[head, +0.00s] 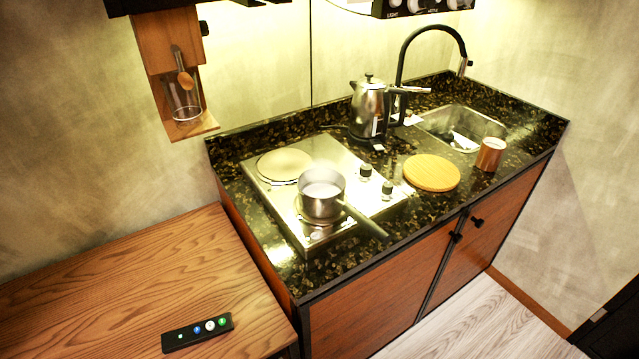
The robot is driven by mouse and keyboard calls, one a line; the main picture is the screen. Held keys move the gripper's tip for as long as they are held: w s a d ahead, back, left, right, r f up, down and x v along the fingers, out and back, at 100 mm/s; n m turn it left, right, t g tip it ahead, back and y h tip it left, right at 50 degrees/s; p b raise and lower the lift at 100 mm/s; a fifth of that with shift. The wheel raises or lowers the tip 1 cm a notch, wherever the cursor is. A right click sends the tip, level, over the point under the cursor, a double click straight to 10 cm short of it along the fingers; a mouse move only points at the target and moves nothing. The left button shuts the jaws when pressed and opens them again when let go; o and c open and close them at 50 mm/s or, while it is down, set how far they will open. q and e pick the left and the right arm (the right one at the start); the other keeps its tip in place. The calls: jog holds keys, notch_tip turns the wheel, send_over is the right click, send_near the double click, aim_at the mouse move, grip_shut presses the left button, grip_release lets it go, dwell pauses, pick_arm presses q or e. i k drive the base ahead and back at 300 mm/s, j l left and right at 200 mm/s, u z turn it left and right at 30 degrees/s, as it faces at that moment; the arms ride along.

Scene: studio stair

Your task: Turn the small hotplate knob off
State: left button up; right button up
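A steel hotplate unit (268,199) is set on the dark speckled counter. Its two knobs, black with pale bases, stand along its right side. One knob (365,172) is farther back and the other knob (387,188) is nearer the front. A steel saucepan (322,205) with whitish contents sits over the front burner, its handle pointing to the lower right. The rear burner (285,165) is bare and pale. The knobs' pointer positions are too small to read. Neither of my grippers shows in the head view.
A kettle (369,108) stands behind the knobs, near the black tap (402,62) and sink (477,122). A round wooden board (432,173) and copper cup (489,155) stand to the right. A remote (197,333) lies on the wooden table (120,285), otherwise clear.

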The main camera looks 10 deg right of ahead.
aim_at(387, 186)
jog(key=k+j+z, duration=0.2)
jog(key=z, duration=0.2)
jog(key=k+j+z, duration=0.35)
jog(key=k+z, duration=0.15)
jog(key=z, duration=0.25)
